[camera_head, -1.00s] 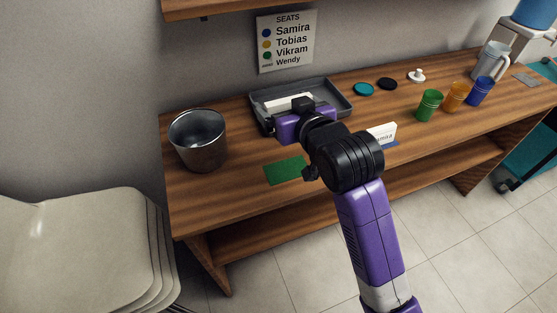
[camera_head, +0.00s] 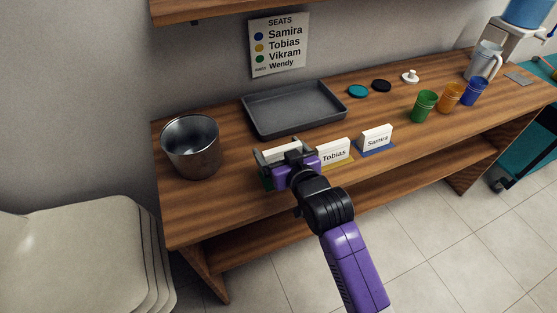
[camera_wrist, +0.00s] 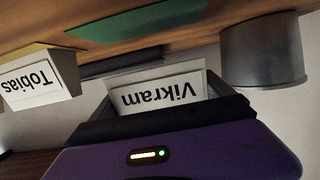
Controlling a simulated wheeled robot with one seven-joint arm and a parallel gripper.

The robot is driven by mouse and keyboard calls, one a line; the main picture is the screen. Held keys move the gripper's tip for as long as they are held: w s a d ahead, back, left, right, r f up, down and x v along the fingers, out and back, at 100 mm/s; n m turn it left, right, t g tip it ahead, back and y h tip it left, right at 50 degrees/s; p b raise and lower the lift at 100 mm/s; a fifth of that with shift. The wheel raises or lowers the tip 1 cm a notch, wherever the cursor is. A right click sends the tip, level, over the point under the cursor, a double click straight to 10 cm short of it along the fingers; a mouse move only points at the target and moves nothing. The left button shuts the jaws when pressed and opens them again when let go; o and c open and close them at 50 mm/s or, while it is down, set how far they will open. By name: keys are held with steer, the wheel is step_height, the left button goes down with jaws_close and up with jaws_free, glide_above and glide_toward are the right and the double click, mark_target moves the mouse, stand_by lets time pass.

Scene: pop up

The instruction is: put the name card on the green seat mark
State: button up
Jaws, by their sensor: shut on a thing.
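My gripper (camera_head: 283,158) is shut on a white name card (camera_head: 278,151), held above the front left of the table. In the wrist view the card (camera_wrist: 165,93) appears upside down and reads Vikram. The green seat mark (camera_head: 266,181) is mostly hidden behind my gripper in the head view. In the wrist view the green mark (camera_wrist: 140,20) lies flat on the wood, with a gap between it and the card.
The Tobias card (camera_head: 334,154) stands on a yellow mark just right of my gripper. The Samira card (camera_head: 376,138) stands on a blue mark farther right. A metal bucket (camera_head: 191,147) is to the left. An empty grey tray (camera_head: 293,123) lies behind.

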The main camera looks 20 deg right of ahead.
steer(key=shift+f, duration=2.15)
steer(key=shift+f, duration=0.2)
steer(key=o, duration=1.1)
steer(key=shift+c, duration=0.2)
steer(key=shift+r, duration=0.1)
steer(key=shift+s+r, duration=0.1)
steer(key=shift+r, duration=0.1)
steer(key=b+v, duration=0.1)
steer(key=v, duration=1)
steer(key=shift+s+r, duration=0.1)
steer(key=shift+s, duration=0.3)
steer(key=shift+s, duration=0.1)
